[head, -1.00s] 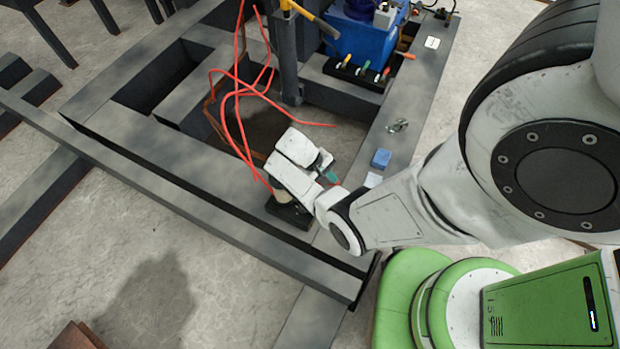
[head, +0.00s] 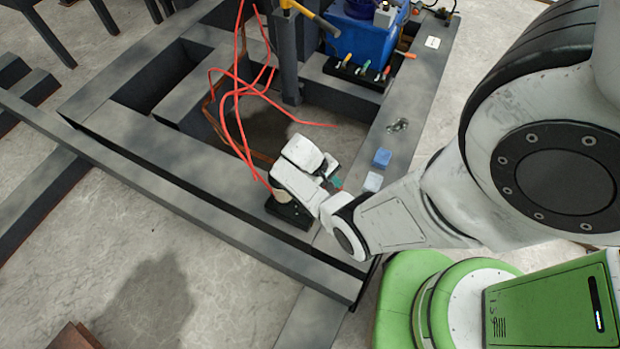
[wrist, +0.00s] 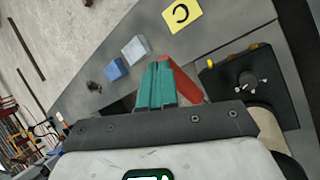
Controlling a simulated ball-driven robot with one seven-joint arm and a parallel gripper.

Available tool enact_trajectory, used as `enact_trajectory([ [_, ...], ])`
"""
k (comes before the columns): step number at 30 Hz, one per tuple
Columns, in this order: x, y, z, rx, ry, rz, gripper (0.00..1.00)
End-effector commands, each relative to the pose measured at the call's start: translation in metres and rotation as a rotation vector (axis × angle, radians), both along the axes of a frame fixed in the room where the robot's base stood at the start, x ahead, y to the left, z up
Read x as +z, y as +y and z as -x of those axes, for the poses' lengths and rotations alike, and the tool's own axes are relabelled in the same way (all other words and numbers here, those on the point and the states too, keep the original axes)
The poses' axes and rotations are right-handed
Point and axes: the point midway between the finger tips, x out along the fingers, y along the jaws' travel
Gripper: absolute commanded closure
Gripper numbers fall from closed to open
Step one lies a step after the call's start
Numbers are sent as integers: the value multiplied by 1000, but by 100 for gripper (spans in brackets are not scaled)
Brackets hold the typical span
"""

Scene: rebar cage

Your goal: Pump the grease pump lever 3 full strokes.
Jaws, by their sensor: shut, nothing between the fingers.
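In the wrist view the teal fingers of my gripper (wrist: 160,86) are shut and empty. A red bar (wrist: 182,82), which looks like the grease pump lever, lies right beside and partly behind them; I cannot tell whether they touch. The black pump base (wrist: 248,82) with a dark knob is to the right, and a pale rounded body shows below it, partly hidden by my gripper. In the head view the black base (head: 288,212) sits on the grey frame under my wrist, and my gripper (head: 336,182) is just to its right, mostly hidden.
A blue block (head: 382,157) and a pale block (head: 372,182) lie on the frame beside my gripper. A yellow marked card (wrist: 182,14) lies farther along. Red hoses (head: 240,110) hang over the opening at left. A blue unit (head: 360,42) stands at the back.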

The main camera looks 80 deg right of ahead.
Motion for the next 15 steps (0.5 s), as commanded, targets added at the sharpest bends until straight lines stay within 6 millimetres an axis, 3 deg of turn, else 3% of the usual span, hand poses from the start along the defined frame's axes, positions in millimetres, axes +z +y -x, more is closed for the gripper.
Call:
enact_trajectory([
  [15,-11,1,6,0,0,0,100],
])
